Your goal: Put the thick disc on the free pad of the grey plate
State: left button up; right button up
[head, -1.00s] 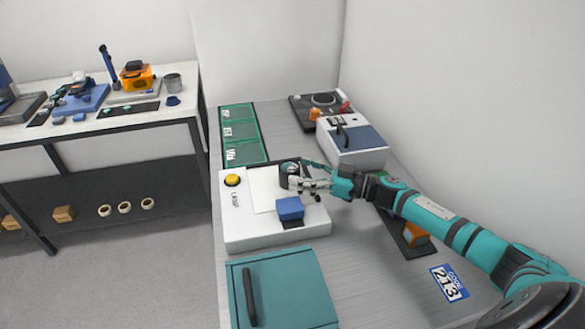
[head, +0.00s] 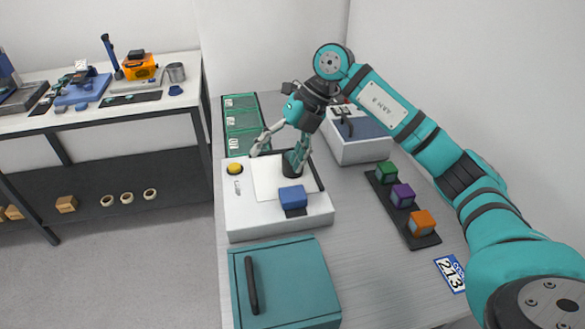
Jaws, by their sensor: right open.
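A white instrument box (head: 240,212) marked LASER stands on the right-hand bench, with a pale plate (head: 266,180) on its top. A dark round cylinder (head: 291,172) stands at the back of that plate. My right gripper (head: 281,147) is over the back of the box, its fingers spread wide. One finger points down at the cylinder and partly hides it; whether they touch I cannot tell. The other finger is out to the left, and nothing shows between them. I cannot pick out the thick disc or the grey plate's free pad for certain. My left gripper is not in view.
A blue block (head: 293,195) sits on the box's front right, a yellow button (head: 235,169) at its left. A teal case (head: 290,280) lies in front. A green three-part tray (head: 242,120) is behind. A dark strip (head: 424,240) with coloured cubes lies right. Another table (head: 150,113) stands left.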

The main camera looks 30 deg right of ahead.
jog(key=w+d+r+n+t+h, duration=0.2)
jog(key=d+r+h, duration=0.4)
jog(key=r, duration=0.2)
jog(key=x, duration=0.4)
jog(key=p+x, duration=0.1)
jog(key=x, duration=0.3)
jog(key=p+x, duration=0.1)
jog(key=x, duration=0.3)
jog(key=shift+w+d+f, duration=0.1)
jog(key=shift+d, duration=0.25)
jog(key=p+x, duration=0.2)
jog(key=x, duration=0.2)
jog(key=shift+d+f, duration=0.1)
jog(key=shift+f, duration=0.55)
jog(key=c, duration=1.5)
jog(key=shift+w+r, duration=0.1)
grip_shut()
jog(key=shift+r, duration=0.15)
